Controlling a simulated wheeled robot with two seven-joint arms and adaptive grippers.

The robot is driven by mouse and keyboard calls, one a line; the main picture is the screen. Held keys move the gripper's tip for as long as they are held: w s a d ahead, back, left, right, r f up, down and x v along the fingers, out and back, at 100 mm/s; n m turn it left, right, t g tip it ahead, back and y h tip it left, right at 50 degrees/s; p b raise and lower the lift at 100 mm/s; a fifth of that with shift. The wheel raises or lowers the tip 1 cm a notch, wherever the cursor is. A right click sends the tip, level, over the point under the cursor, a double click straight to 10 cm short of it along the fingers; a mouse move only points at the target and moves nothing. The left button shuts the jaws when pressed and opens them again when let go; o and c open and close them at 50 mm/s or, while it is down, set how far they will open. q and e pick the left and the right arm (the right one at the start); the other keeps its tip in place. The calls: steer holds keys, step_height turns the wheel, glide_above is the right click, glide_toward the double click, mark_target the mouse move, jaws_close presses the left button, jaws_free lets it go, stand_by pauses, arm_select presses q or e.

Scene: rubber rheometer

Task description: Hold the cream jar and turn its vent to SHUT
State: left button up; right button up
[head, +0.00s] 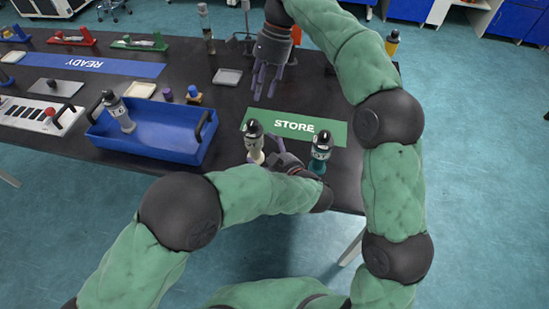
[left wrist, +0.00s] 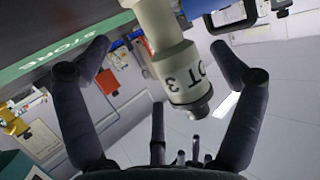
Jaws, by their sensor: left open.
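The cream jar (head: 254,146), with a dark top, stands upright on the dark table, just left of my left gripper. My left gripper (head: 268,150) is open, its fingers beside the jar. In the left wrist view, the cream jar (left wrist: 176,60) with a "LOT 3" label lies between the two spread fingers, with gaps on both sides. The vent's setting cannot be read. My right gripper (head: 266,84) hangs above the table farther back, looks open and holds nothing.
A teal-based jar (head: 321,152) stands to the right, near my left wrist. A green STORE mat (head: 327,132) lies behind the jars. A blue tray (head: 160,141) with another dark-topped jar (head: 118,112) in it is at left. A small grey tray (head: 227,77) lies behind.

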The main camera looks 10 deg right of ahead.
mark_target(260, 146)
arm_select(q)
steer(key=shift+x, duration=2.35)
